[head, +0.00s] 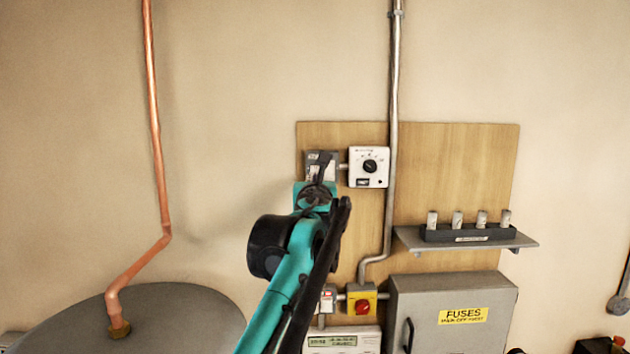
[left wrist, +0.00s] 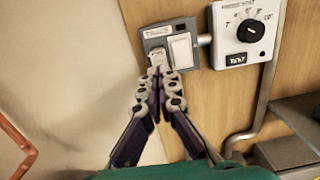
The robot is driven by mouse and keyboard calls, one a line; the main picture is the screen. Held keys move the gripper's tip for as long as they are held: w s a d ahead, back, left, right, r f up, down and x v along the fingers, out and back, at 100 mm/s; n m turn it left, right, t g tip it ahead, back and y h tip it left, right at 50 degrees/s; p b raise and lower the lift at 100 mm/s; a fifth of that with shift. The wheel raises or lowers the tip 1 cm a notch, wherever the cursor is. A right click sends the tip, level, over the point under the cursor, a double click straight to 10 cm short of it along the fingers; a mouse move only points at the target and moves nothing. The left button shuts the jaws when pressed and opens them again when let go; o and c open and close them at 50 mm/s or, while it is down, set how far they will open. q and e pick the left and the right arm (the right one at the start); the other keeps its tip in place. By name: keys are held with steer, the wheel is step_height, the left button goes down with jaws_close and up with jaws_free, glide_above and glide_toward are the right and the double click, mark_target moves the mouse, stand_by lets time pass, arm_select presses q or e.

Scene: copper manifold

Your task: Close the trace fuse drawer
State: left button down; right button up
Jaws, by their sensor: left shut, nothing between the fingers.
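The grey trace fuse unit (head: 321,160) is mounted at the upper left of the wooden board. In the left wrist view the unit (left wrist: 150,36) has a label at the top, a white rocker switch (left wrist: 181,50) on the right and a pale fuse drawer (left wrist: 157,56) on the left. My left gripper (left wrist: 161,72) is shut and empty, its fingertips right at the drawer's lower front. I cannot tell whether they touch it or how far the drawer stands out. In the head view my left gripper (head: 318,186) covers the unit's lower part. My right gripper is not in view.
A white dial box (head: 369,167) sits right of the unit, beside a vertical metal conduit (head: 392,90). Below are a shelf (head: 520,241) with several fuses, a grey FUSES cabinet (head: 450,290) and a red-knobbed yellow switch (head: 361,300).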

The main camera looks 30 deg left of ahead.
arm_select(q)
steer(key=x, duration=0.3)
steer(key=shift+w+a+p, duration=0.15)
steer(key=shift+p, duration=0.2)
stand_by(0.4)
